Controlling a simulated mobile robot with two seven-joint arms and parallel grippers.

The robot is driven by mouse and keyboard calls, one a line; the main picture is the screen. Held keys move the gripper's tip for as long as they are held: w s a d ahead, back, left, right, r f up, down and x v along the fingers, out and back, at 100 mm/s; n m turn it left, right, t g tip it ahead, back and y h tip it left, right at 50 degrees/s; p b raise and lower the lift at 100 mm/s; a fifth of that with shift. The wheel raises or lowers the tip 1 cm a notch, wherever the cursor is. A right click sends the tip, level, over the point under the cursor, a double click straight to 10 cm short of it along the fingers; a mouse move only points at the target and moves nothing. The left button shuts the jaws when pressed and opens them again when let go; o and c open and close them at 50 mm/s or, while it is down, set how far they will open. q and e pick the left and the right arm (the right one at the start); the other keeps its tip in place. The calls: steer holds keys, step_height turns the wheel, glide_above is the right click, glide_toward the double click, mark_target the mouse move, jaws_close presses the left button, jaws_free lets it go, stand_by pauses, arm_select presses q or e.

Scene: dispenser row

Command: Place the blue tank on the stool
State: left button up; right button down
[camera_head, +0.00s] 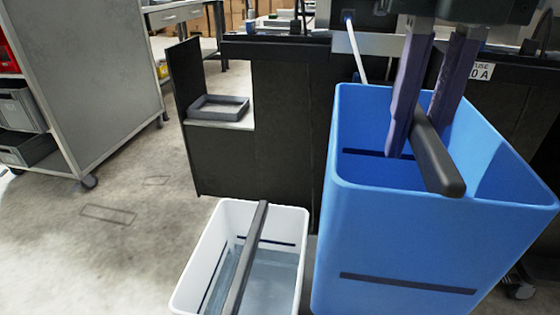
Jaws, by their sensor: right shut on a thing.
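The blue tank (400,235) is large, open-topped and close to the camera at the right. A dark bar handle (440,165) spans its top. My right gripper (420,132) reaches down from above into the tank's opening, with its purple fingers shut on the handle. The tank looks upright; its bottom is cut off by the frame, so I cannot tell what is under it. No stool can be made out. My left gripper is not in view.
A white tank (205,258) with a dark bar handle stands low, left of the blue tank. Behind are a dark counter (290,130) and a small grey tray (218,107) on a ledge. A grey wheeled cabinet (95,75) stands at left. Floor at lower left is clear.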

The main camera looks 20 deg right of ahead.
step_height(320, 180, down, 12)
steer(key=b, duration=0.3)
steer(key=shift+b, duration=0.3)
step_height(320, 180, down, 5)
steer(key=shift+f+b, duration=0.2)
steer(key=shift+b, duration=0.8)
steer(key=c, duration=1.3)
jaws_free()
steer(key=shift+f, duration=0.15)
steer(key=o, duration=0.5)
steer(key=shift+c, duration=0.2)
